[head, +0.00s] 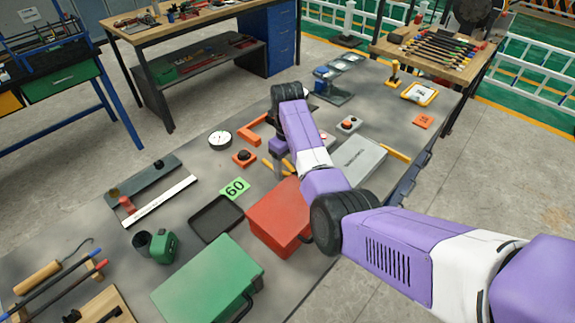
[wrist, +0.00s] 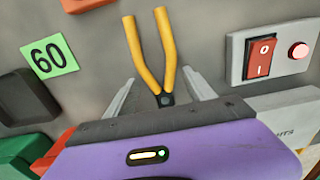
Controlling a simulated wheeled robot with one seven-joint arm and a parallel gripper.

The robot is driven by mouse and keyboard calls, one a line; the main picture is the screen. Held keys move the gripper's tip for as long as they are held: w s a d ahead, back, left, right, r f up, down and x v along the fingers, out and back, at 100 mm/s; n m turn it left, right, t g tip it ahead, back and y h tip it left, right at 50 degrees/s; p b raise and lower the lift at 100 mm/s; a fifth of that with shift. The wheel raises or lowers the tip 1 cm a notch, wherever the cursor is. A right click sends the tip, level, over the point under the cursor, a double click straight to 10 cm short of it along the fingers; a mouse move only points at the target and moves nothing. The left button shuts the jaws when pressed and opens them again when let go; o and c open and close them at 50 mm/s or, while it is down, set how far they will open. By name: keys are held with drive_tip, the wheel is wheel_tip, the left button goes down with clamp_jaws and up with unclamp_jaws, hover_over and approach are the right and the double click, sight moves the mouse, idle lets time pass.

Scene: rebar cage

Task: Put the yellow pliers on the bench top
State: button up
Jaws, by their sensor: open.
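The yellow pliers show in the wrist view (wrist: 143,55), with two yellow handles pointing away from my gripper and a dark pivot near it. Their jaws are hidden behind my gripper's body. They appear to lie on the grey bench top (head: 205,175); in the head view, small parts of the yellow handles (head: 268,164) show beside my gripper. My gripper (wrist: 162,82) is open, with one pale finger on each side of the pliers' pivot and a visible gap on both sides. In the head view my gripper (head: 279,163) points down over the bench, partly hidden by my arm.
A red case (head: 275,220), a green case (head: 208,284), a black tray (head: 213,217) and a green 60 card (head: 235,188) are near. A switch box (wrist: 240,65) stands right of the pliers in the wrist view. Bare bench top lies left of the orange block (head: 244,158).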

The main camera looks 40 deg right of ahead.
wheel_tip(320, 180, up, 12)
drive_tip(key=p, duration=0.1)
drive_tip(key=shift+r, duration=0.2)
idle(0.8)
